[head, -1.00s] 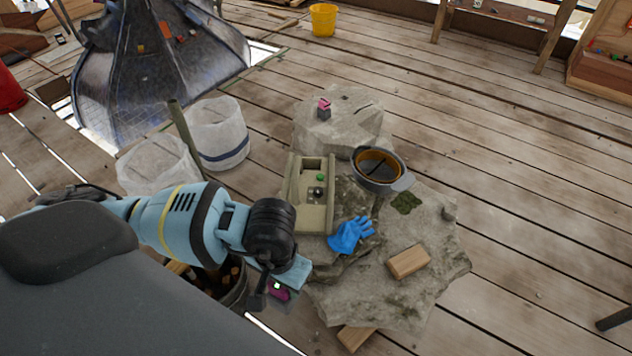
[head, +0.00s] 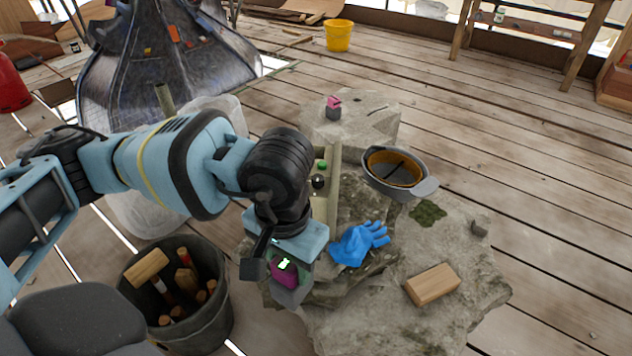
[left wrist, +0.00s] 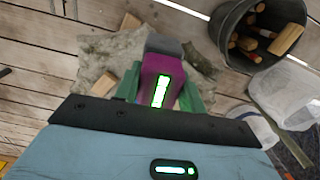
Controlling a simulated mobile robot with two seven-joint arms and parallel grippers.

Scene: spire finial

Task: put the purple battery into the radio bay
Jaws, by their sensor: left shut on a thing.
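My left gripper (head: 283,284) is shut on the purple battery (head: 284,271), a purple block with a grey end and a lit green mark. It holds the battery over the near left edge of the big stone. In the left wrist view the battery (left wrist: 153,68) sits between the green fingers, grey end outward. A tan open-topped box (head: 335,180), which may be the radio with its bay, stands on the stone behind my arm. A green knob and a black knob show in it; its left part is hidden. My right gripper is not in view.
A pink-and-grey block (head: 333,108) stands on a farther stone. A dark bucket of wooden-handled tools (head: 212,328) stands at the left.

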